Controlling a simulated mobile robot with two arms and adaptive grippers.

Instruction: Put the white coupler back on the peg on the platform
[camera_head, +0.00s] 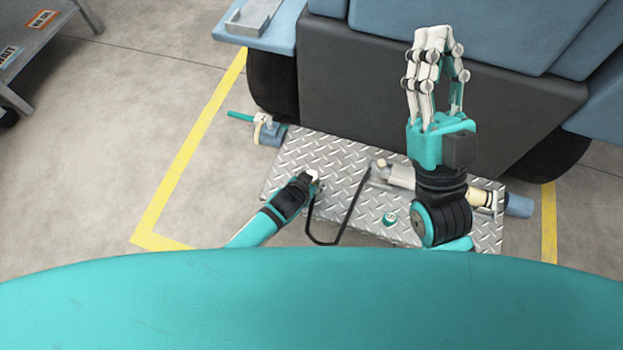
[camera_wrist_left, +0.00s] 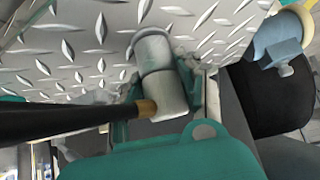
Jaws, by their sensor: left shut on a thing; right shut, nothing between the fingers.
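The white coupler (camera_wrist_left: 165,98) is a short pale cylinder, with a brass hose fitting at its side in the left wrist view. In the head view its white top (camera_head: 313,174) shows at the tip of my left gripper (camera_head: 305,180). My left gripper is shut on it, close over the platform (camera_head: 335,150), a diamond-plate step. A grey-white cylindrical part (camera_wrist_left: 152,48) adjoins the coupler's end; I cannot tell whether this is the peg or more of the coupler. My right gripper (camera_head: 435,38) is shut and empty, raised above the platform at the right.
A black hose (camera_head: 322,243) loops beside the left gripper. A teal-ringed cap (camera_head: 390,219) sits on the plate. A blue-grey cylinder with a cream clamp (camera_head: 270,132) is at the platform's left end, another (camera_head: 518,205) at its right. The dark vehicle body (camera_head: 350,85) stands behind.

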